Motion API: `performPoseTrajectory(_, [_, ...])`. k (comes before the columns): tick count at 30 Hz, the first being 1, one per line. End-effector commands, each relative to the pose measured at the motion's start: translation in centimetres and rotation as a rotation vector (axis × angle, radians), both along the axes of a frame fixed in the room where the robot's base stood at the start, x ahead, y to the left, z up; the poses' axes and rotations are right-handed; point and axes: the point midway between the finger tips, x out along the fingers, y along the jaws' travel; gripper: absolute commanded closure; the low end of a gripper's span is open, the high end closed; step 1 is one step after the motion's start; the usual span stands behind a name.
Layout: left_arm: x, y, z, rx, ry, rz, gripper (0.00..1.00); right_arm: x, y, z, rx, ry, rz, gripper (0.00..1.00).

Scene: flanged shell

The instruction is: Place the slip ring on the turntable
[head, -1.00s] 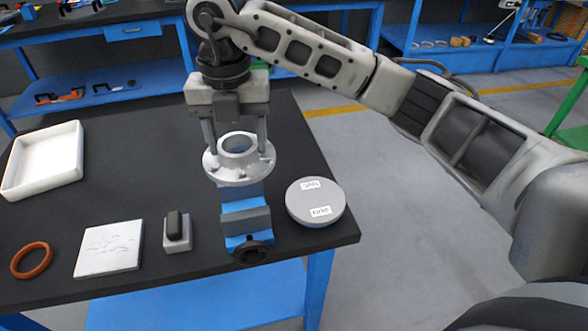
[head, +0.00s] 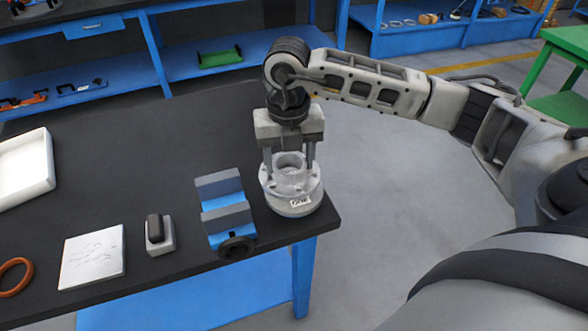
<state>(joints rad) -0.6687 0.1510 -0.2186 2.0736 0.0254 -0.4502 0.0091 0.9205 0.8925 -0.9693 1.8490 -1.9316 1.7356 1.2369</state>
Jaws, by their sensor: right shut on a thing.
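The slip ring (head: 291,182) is a light grey flanged collar with a raised hub and holes around its flange. My right gripper (head: 289,163) points down and is shut on it. The ring is upright over the turntable (head: 298,208), a grey round disc with a white label, near the table's right corner. The ring covers most of the disc; I cannot tell whether it rests on it or hovers just above. My left gripper is not in view.
The blue vise (head: 227,220) stands empty just left of the turntable. A block with a dark handle (head: 158,240), a white plate (head: 92,258), an orange ring (head: 14,276) and a white tray (head: 45,190) lie further left. The back of the black table (head: 170,140) is clear.

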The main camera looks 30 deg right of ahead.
Motion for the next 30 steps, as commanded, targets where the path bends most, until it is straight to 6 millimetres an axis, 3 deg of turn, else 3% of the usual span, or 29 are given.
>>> performPoseTrajectory(5, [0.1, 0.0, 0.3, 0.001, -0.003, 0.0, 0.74, -0.3, -1.0, -1.0, -0.001, -0.003, -0.002, 0.98])
performPoseTrajectory(12, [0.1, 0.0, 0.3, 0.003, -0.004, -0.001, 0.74, -0.2, -0.9, -3.7, 0.002, -0.005, -0.001, 0.98])
performPoseTrajectory(25, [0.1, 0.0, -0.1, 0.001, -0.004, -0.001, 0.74, -0.2, -0.9, -4.3, 0.002, -0.006, 0.0, 0.98])
performPoseTrajectory(26, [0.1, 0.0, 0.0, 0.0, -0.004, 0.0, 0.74, -0.3, -0.9, -4.4, 0.0, -0.001, 0.0, 0.33])
performPoseTrajectory(27, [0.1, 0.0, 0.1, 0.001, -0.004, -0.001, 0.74, -0.3, -0.9, -4.4, 0.0, -0.001, 0.0, 0.22])
performPoseTrajectory(30, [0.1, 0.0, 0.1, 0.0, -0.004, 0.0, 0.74, -0.3, -0.9, -4.4, 0.0, -0.001, 0.0, 0.2])
